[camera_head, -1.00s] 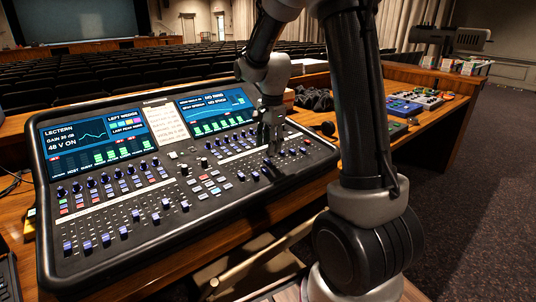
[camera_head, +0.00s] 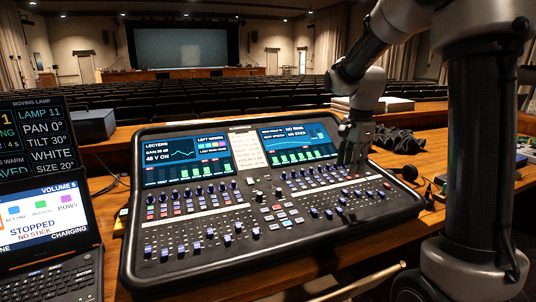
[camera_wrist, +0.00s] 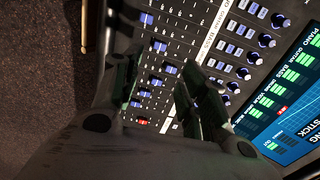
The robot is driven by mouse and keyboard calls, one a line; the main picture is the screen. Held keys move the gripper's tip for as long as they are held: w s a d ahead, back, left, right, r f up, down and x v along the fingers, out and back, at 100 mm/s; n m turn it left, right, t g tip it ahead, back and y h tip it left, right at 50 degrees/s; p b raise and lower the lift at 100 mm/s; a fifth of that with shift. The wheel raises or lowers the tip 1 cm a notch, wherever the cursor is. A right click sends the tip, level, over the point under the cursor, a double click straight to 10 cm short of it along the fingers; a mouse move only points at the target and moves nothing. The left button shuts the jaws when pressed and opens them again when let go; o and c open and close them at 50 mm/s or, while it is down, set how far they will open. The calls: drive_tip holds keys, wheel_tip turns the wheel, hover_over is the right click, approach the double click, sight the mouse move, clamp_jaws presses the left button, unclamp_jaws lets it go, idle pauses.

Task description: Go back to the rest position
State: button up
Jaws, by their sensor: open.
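My gripper (camera_head: 355,146) hangs over the right part of the mixing desk (camera_head: 132,232), in front of its right screen (camera_head: 298,141). In the wrist view my gripper's two dark fingers (camera_wrist: 155,95) are apart with nothing between them. Below them are rows of faders and knobs (camera_wrist: 248,42) and part of a lit screen (camera_wrist: 290,105). Whether the fingertips touch the desk cannot be told. My arm rises at the right of the head view. The left screen (camera_head: 188,158) reads LECTERN, GAIN 26 dB, 48 V ON.
A laptop (camera_head: 45,225) reading STOPPED, NO STICK and a lamp display (camera_head: 38,135) stand at the left. Dark headphones (camera_head: 412,177) lie right of the desk, near a dark cloth-like heap (camera_head: 398,140). A pale flat stack (camera_head: 372,104) lies behind. Auditorium seats fill the background.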

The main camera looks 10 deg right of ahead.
drive_tip(key=s+a+r+n+t, duration=0.1)
drive_tip(key=s+r+n, duration=0.2)
drive_tip(key=s+n, duration=0.4)
drive_tip(key=s+r+n+t, duration=0.2)
drive_tip(key=s+n, duration=0.6)
drive_tip(key=s, duration=1.1)
drive_tip(key=shift+s+a+r+n, duration=0.25)
drive_tip(key=shift+a+r+n, duration=0.05)
drive_tip(key=shift+a+r, duration=0.1)
drive_tip(key=shift+c, duration=0.2)
idle(0.7)
